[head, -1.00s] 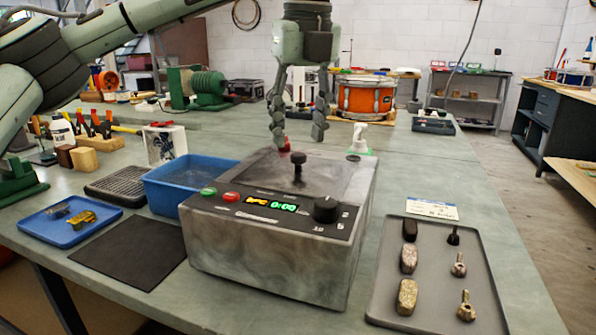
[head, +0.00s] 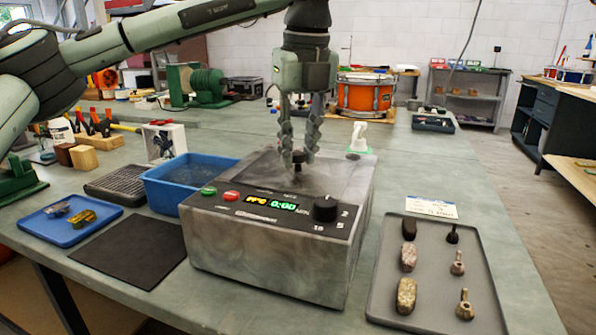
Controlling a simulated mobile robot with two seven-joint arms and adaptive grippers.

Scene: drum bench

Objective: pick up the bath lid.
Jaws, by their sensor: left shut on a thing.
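The bath lid (head: 265,178) is a flat grey panel with a dark knob (head: 298,158) in its middle. It lies on top of the grey metal bath (head: 260,255), which has a front panel with buttons, a lit display and a dial. My left gripper (head: 298,157) is lowered over the lid with its fingers shut around the knob. The lid appears seated on the bath, with no clear gap at its edges. The fingers hide part of the knob. My right gripper is not in view.
A blue basin (head: 185,180) stands against the bath's left side. A blue tray (head: 70,222) and a black mat (head: 130,248) lie further left. A small white bottle (head: 358,138) stands behind the bath.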

